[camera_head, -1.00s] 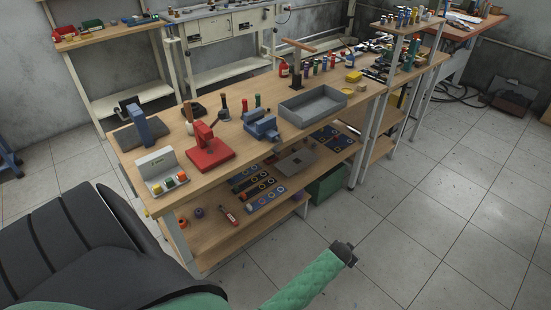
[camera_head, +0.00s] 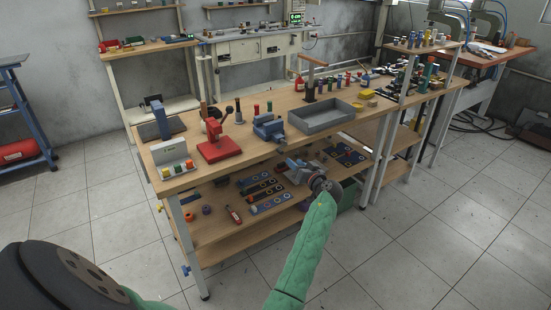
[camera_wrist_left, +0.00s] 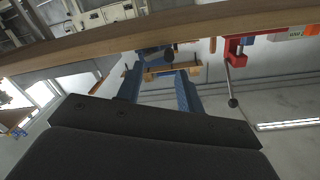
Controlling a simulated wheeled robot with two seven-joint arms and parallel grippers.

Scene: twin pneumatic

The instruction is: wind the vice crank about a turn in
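The blue bench vice (camera_head: 268,128) stands near the front edge of the workbench. In the left wrist view, which looks upside down, it shows as a blue body (camera_wrist_left: 148,53) at the bench edge, with a dark round part on it. Its crank is too small to make out clearly. My left gripper (camera_head: 294,163), at the end of the green-sleeved arm, is in front of and below the vice, apart from it. In the wrist view its two blue fingers (camera_wrist_left: 158,76) are spread, with nothing between them. My right gripper does not show.
The red press (camera_head: 218,146) stands left of the vice, its ball-ended lever (camera_wrist_left: 232,84) visible in the wrist view. A grey tray (camera_head: 325,117) lies to the right. The lower shelf (camera_head: 225,221) holds several small parts. Floor in front is clear.

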